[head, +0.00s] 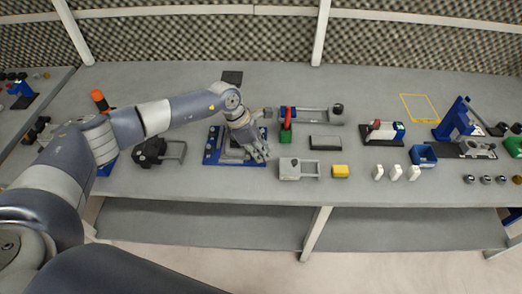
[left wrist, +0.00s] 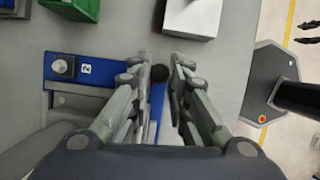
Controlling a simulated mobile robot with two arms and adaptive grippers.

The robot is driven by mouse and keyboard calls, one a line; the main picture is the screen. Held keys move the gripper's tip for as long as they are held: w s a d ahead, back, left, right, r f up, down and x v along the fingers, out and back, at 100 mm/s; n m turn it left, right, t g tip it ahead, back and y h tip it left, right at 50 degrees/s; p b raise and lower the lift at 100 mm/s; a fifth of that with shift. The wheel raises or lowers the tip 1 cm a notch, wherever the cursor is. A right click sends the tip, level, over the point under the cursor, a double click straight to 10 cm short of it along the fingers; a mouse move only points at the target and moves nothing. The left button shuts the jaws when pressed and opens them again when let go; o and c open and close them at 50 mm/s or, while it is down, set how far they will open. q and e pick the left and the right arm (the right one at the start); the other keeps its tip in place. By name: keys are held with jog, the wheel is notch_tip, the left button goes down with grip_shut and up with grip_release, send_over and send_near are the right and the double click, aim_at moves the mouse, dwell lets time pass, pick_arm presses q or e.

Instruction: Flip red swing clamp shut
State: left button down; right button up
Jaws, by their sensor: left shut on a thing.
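The red swing clamp (head: 288,121) is a small red upright part on a blue base, with a green block (head: 285,137) in front of it. It stands to the right of my left gripper (head: 258,150), apart from it. My left gripper is over the right side of a blue plate fixture (head: 211,157). In the left wrist view my left gripper (left wrist: 163,72) is shut on a small black knob (left wrist: 157,75) by the blue plate (left wrist: 105,72). The green block (left wrist: 70,5) shows at the top left there. The red part is not visible in that view.
A dark handled fixture (head: 150,150) stands left of the blue plate. The back of the bench is mostly clear.

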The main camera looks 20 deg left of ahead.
pick_arm(q)
jog(key=n, duration=0.1)
jog(key=w+n+t, duration=0.1)
jog(key=n, duration=0.1)
jog(key=n+y, duration=0.1)
jog(key=n, duration=0.1)
jog(key=shift+w+d+t, duration=0.2)
jog(key=shift+d+t, duration=0.15)
jog(key=shift+t, duration=0.05)
jog(key=shift+w+r+n+t+y+b, duration=0.15)
jog(key=shift+w+n+y+b, duration=0.15)
jog(key=shift+n, duration=0.45)
jog(key=shift+w+f+n+t+y+b, duration=0.1)
jog(key=shift+w+n+t+y+b, duration=0.15)
jog(key=shift+n, duration=0.5)
jog(key=shift+s+r, duration=0.1)
jog(key=c, duration=1.5)
grip_release()
jog(key=v, duration=1.2)
jog(key=shift+a, duration=0.1)
